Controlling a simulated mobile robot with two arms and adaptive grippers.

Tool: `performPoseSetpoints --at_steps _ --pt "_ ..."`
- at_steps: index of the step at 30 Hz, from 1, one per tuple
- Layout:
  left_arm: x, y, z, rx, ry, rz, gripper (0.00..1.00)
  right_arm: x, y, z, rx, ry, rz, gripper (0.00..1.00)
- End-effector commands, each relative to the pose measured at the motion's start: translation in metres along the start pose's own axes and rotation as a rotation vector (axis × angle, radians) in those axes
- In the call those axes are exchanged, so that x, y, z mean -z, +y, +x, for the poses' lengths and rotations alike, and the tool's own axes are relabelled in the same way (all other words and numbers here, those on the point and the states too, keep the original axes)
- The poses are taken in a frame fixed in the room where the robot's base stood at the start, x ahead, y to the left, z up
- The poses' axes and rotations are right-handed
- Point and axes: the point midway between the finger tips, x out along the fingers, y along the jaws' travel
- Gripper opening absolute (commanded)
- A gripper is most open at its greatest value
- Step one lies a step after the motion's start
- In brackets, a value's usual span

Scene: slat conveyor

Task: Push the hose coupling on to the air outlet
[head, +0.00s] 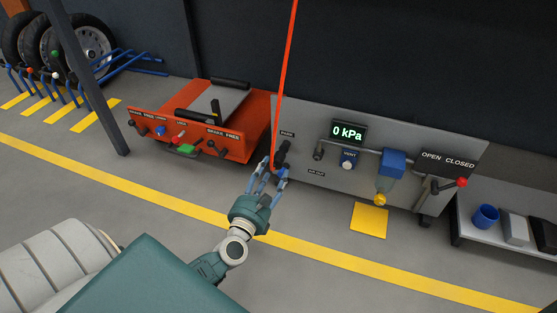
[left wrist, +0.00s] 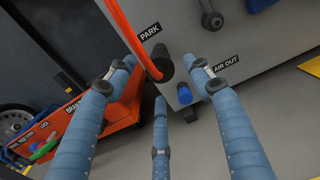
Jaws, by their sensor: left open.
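The orange-red hose (head: 285,70) hangs from above and ends at the dark hose coupling (head: 282,150) by the PARK label on the grey panel. In the left wrist view, the coupling (left wrist: 161,67) is a short black piece at the curved end of the hose (left wrist: 125,25). The air outlet (head: 318,152), a dark fitting above the AIR OUT label, is to its right; it also shows in the left wrist view (left wrist: 211,18). My left gripper (head: 268,175) is open, its fingers spread just in front of the coupling. Contact cannot be told. My right gripper is not in view.
An orange unit with handles (head: 240,140) stands close on the left. A bench with a blue cup (head: 485,217) is at right. Floor in front is clear.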

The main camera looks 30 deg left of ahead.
Motion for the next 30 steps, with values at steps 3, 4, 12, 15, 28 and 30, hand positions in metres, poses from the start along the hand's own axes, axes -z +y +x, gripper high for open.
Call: performPoseSetpoints --at_steps 3,4,12,15,28,30 --pt "-0.001 0.0 0.016 0.0 -0.002 0.0 0.52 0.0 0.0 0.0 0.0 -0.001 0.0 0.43" --pt "-0.001 0.0 0.021 0.0 -0.002 -0.001 0.52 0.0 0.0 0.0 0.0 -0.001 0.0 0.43" --pt "0.001 0.0 0.058 -0.001 -0.001 -0.001 0.52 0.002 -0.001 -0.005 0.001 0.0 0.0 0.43" --pt "0.001 0.0 0.069 -0.001 0.0 -0.001 0.52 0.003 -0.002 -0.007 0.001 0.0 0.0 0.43" --pt "0.0 0.0 0.081 0.001 0.001 0.001 0.52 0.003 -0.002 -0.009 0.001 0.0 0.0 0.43" --pt "0.0 0.0 0.081 0.0 0.001 0.001 0.52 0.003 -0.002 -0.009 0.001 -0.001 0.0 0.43"
